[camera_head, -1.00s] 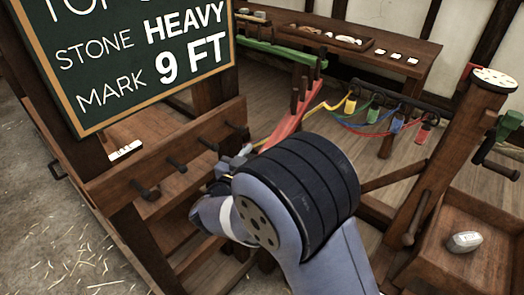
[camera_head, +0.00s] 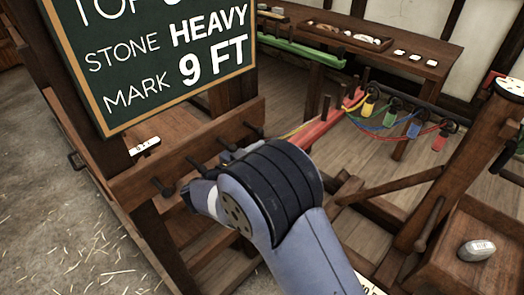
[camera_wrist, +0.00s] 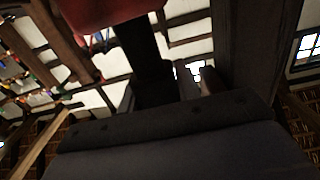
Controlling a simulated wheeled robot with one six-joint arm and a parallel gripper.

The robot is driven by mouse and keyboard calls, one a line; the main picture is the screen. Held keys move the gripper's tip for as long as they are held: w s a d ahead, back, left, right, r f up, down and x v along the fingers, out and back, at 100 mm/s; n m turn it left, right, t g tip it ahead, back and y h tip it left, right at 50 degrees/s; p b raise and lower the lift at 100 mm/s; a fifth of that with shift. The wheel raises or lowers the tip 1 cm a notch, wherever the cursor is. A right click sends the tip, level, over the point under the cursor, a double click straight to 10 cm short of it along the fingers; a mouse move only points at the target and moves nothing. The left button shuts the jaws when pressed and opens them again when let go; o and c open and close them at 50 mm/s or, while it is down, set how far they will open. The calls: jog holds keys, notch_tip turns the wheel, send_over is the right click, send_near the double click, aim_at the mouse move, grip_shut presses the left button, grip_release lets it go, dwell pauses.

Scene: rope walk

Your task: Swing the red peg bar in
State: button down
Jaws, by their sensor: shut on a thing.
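The red peg bar (camera_head: 322,127) runs from behind my arm toward the hanging coloured spools, with dark upright pegs along it. Its near part is hidden by my arm in the head view. In the wrist view the bar's red underside (camera_wrist: 110,14) is at the top, and a dark peg or handle (camera_wrist: 145,50) comes down from it into my gripper (camera_wrist: 165,97). My gripper is shut on that dark part, close under the bar. In the head view the fingers are mostly hidden behind my wrist, beside the wooden peg rail (camera_head: 190,150).
Yellow, green, blue and red spools (camera_head: 414,128) hang from a dark rail, with cords running toward the bar. A green bar (camera_head: 300,48) lies behind. A chalkboard sign (camera_head: 150,60) stands left. A wooden post (camera_head: 455,150) and a box with a grey stone (camera_head: 477,250) are at right.

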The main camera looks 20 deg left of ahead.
jog(key=c, duration=1)
grip_release()
jog(key=shift+w+a, duration=0.1)
jog(key=v, duration=1.1)
jog(key=shift+b, duration=0.35)
jog(key=x, duration=1.1)
jog(key=shift+p, duration=0.35)
